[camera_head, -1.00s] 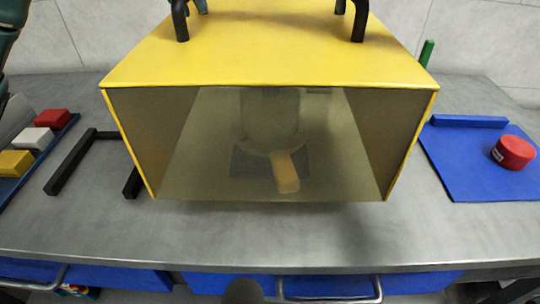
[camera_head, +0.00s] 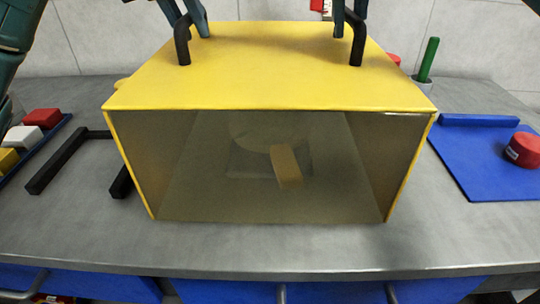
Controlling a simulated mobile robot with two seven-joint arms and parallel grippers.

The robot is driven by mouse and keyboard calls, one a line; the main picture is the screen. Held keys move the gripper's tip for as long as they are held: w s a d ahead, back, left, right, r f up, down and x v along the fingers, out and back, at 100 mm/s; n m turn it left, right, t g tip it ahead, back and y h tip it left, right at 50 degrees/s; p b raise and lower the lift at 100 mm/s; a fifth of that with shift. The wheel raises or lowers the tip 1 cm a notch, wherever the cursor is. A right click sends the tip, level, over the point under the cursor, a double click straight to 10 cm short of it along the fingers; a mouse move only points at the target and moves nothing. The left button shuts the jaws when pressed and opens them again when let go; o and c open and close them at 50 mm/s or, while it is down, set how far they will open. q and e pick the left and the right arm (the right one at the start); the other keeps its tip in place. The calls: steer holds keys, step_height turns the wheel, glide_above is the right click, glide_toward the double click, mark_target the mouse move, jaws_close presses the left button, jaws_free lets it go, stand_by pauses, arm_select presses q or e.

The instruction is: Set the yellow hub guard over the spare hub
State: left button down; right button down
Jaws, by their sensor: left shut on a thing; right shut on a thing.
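The yellow hub guard (camera_head: 270,78) is a large box with a smoky see-through front, in the middle of the head view. Two black handles stand on its top. My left gripper (camera_head: 184,38) is shut on the left handle, and my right gripper (camera_head: 356,36) is shut on the right handle. Through the front panel I see a dim rounded shape with an orange-tan block (camera_head: 286,166), probably the spare hub's place. I cannot tell whether the guard's lower edge touches the bench.
Black bars (camera_head: 66,162) lie on the grey bench (camera_head: 60,222) left of the guard. A tray (camera_head: 40,152) with red, white and yellow blocks is further left. A blue mat (camera_head: 478,172) with a red cylinder (camera_head: 524,150) lies right. A green rod (camera_head: 428,60) stands behind it.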

arm_select(q)
steer(key=shift+a+f, duration=0.1)
steer(key=shift+f, duration=0.25)
arm_select(e)
steer(key=shift+d+f, duration=0.1)
steer(key=shift+f, duration=0.2)
arm_select(q)
steer(key=c, duration=1.9)
jaws_free()
steer(key=shift+f+b, duration=0.2)
steer(key=shift+b, duration=0.15)
arm_select(e)
steer(key=c, duration=1.9)
jaws_free()
steer(key=shift+f, duration=0.2)
arm_select(q)
steer(key=shift+o, duration=0.9)
steer(key=shift+r, duration=0.15)
arm_select(e)
steer(key=shift+o, duration=0.9)
steer(key=shift+r, duration=0.15)
arm_select(q)
steer(key=o, duration=0.3)
arm_select(e)
steer(key=o, duration=0.3)
